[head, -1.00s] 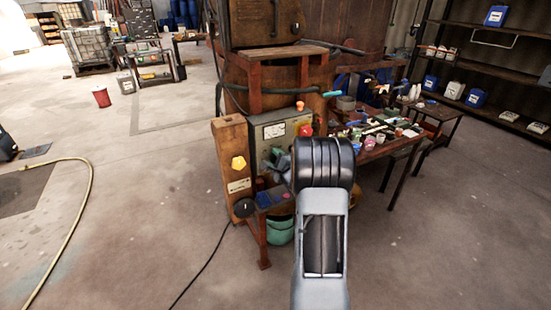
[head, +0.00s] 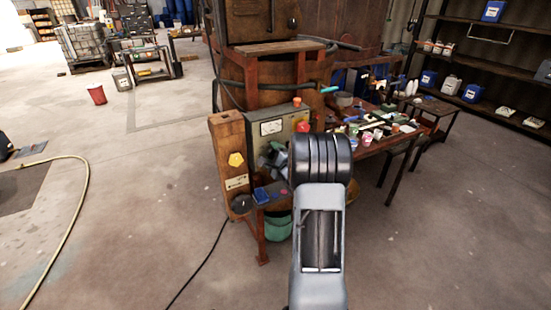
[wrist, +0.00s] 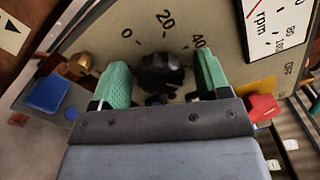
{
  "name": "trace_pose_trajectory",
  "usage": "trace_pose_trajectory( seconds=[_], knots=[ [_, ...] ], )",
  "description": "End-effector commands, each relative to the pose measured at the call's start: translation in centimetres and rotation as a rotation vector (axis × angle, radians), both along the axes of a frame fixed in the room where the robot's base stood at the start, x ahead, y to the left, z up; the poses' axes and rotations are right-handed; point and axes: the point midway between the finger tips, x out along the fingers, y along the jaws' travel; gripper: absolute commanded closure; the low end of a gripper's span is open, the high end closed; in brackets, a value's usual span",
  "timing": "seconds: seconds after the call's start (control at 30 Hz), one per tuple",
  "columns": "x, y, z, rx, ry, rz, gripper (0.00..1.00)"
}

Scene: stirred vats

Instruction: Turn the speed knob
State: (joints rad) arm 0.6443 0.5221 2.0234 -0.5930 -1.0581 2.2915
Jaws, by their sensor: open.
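The speed knob (wrist: 161,72) is black and ribbed, set on a pale panel with a printed scale reading 0, 20, 40 around it. My gripper (wrist: 162,80) has green finger pads, one on each side of the knob, with a visible gap on both sides. It is open, and the lower part of the knob meets dark parts near the gripper body.
A red button (wrist: 263,107) and a blue part (wrist: 47,93) flank my gripper. An rpm gauge (wrist: 275,25) is above right. In the head view a cluttered bench (head: 372,150) stands right of my arm, and a yellow knob (head: 236,159) sits on the wooden post.

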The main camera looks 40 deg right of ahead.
Motion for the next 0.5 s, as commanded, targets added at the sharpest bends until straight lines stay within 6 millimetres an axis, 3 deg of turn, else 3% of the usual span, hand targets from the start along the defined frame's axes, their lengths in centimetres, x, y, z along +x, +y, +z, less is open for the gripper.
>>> trace_pose_trajectory(
  seconds=[0.17, 0.5],
  knots=[
    [-1.7, 0.1, -0.1, 0.000, -0.001, -0.003, 0.30],
    [-8.5, 1.1, -0.1, 0.000, 0.000, -0.004, 0.30]
  ],
)
